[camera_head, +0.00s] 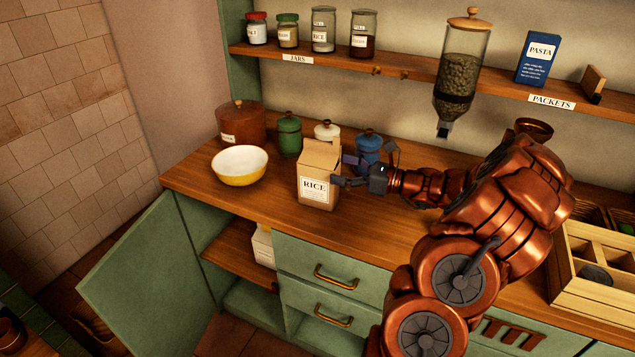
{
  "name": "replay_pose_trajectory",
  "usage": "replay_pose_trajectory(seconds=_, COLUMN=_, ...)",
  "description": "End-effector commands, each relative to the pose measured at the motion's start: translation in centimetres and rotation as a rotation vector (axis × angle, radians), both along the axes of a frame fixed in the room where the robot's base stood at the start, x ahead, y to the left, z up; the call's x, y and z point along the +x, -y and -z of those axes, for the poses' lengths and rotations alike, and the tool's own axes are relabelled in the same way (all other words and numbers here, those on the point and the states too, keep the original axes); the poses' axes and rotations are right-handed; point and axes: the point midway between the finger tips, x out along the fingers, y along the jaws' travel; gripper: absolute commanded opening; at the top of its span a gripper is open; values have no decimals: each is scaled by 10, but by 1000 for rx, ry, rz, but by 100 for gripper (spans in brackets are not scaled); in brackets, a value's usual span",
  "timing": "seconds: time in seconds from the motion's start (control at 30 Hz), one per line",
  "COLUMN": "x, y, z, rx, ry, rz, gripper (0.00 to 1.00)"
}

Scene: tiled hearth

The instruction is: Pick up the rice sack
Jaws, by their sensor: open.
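The rice sack (318,172) is a tan paper bag with a white RICE label. It stands upright on the wooden counter (260,212), near the front edge. My gripper (347,170) is open at the sack's right side, reaching in from the right. One finger lies at the sack's front right edge near the label, and another part shows behind its right side. I cannot tell whether the fingers touch the sack.
A yellow and white bowl (240,166) stands left of the sack. Green (289,135), white (327,131) and blue (368,146) canisters stand close behind. A cabinet door (143,278) hangs open below. A wooden divided crate (600,275) stands at right.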

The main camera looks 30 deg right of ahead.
Motion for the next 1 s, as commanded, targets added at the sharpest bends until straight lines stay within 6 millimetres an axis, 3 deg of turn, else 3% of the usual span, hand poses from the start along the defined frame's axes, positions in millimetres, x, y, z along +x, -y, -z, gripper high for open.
replay_pose_trajectory(seconds=0.43, x=37, y=-37, z=-1, rx=3, ry=-1, rz=-5, gripper=90)
replay_pose_trajectory(seconds=0.83, x=48, y=-44, z=1, rx=1, ry=-1, rz=-3, gripper=90)
replay_pose_trajectory(seconds=1.0, x=48, y=-44, z=1, rx=0, ry=0, rz=-3, gripper=73)
